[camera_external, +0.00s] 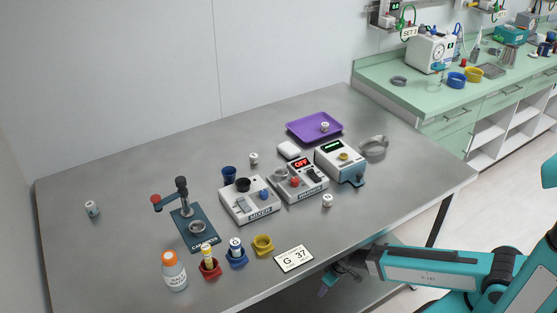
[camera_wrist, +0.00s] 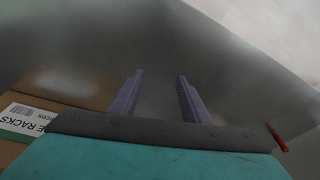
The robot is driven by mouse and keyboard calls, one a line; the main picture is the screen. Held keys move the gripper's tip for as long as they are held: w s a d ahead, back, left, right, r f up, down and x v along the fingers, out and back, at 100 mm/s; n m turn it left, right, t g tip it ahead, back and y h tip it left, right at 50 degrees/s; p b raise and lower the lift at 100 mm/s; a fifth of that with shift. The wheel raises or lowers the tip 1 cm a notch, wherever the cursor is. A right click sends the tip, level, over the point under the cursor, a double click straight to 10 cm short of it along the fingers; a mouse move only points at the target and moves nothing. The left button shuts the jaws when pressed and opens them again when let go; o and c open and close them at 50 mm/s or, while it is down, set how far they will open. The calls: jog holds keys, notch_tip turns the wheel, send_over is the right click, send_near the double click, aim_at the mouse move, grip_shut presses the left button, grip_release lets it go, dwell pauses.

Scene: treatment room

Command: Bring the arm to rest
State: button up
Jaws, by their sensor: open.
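My arm reaches in from the right in the external view. My gripper (camera_external: 327,287) is low at the front edge of the grey metal table (camera_external: 120,160), near the front right table leg and apart from the things on the table. In the wrist view my gripper (camera_wrist: 158,95) shows two purple fingers spread apart with nothing between them. A dull grey surface lies behind the fingers.
The table holds a mixer (camera_external: 249,199), a warmer (camera_external: 298,181), a white device (camera_external: 340,160), a purple tray (camera_external: 300,127), an orange-capped bottle (camera_external: 174,271) and a card (camera_external: 294,258). A cardboard box (camera_wrist: 20,120) shows at left in the wrist view.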

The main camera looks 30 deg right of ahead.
jog(key=s+d+r+m+g+h+p, duration=0.1)
jog(key=s+d+g+p, duration=0.6)
jog(key=s+d+p, duration=0.7)
jog(key=s+d+r+m, duration=0.1)
jog(key=s+d+m, duration=0.1)
jog(key=s+d, duration=0.8)
jog(key=shift+r+g, duration=0.25)
jog(key=shift+g, duration=0.15)
